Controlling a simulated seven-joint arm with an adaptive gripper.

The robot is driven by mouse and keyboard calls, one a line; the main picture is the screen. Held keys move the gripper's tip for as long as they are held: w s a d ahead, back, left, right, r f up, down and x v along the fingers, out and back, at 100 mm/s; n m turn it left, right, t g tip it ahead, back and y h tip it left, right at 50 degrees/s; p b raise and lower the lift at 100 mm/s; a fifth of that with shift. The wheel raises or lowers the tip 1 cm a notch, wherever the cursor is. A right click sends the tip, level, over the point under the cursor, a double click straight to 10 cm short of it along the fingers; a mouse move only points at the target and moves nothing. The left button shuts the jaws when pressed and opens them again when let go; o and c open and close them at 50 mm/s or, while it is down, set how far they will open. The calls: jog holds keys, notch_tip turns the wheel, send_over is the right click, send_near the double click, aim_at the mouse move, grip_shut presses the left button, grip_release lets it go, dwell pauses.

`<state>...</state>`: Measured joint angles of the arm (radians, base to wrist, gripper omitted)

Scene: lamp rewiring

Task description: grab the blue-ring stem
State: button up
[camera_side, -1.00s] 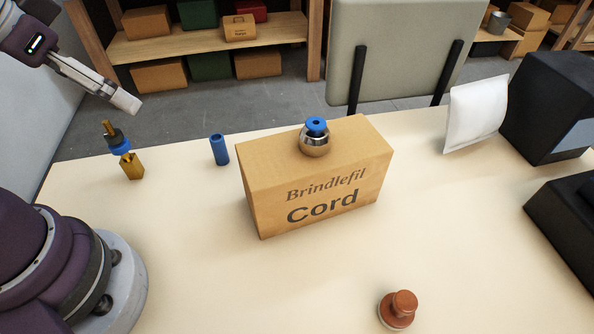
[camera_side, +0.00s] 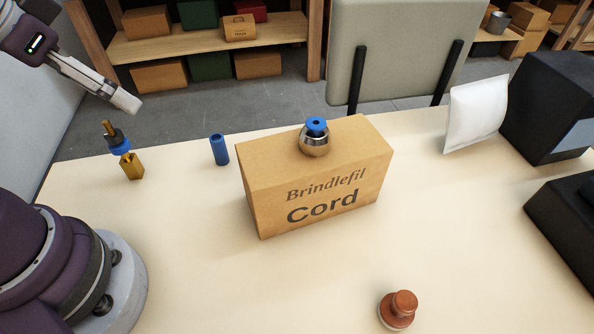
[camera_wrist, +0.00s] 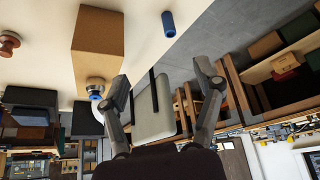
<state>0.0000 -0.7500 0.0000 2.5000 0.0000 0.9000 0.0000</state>
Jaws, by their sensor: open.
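A brass stem with a blue ring (camera_side: 119,148), a dark collar and a thin brass tip stands slightly tilted in a square brass block (camera_side: 132,167) on the left of the table in the side view. I cannot make it out in the wrist view. My gripper (camera_wrist: 160,72) is open and empty, with its two fingers spread in the wrist view. In the side view a finger of my gripper (camera_side: 125,101) shows at the upper left, above the stem and apart from it.
A cardboard Cord box (camera_side: 300,200) carries a shiny ball with a blue top (camera_side: 315,141). A blue cylinder (camera_side: 219,150) stands between box and stem. A brown knob (camera_side: 399,309), white pouch (camera_side: 474,113) and black machines (camera_side: 548,108) lie right. The front middle is clear.

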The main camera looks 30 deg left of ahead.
jog(key=n+g, duration=0.5)
jog(key=n, duration=1.1)
send_over(112, 134)
jog(key=f, duration=0.5)
jog(key=shift+w+d+f, duration=0.2)
jog(key=shift+w+d, duration=0.2)
jog(key=shift+n+g, duration=0.3)
jog(key=shift+n, duration=0.3)
jog(key=f, duration=0.3)
jog(key=a+f, duration=0.1)
jog(key=f, duration=0.7)
jog(key=shift+s+a, duration=0.15)
jog(key=shift+s, duration=0.2)
jog(key=shift+r, duration=0.1)
grip_shut()
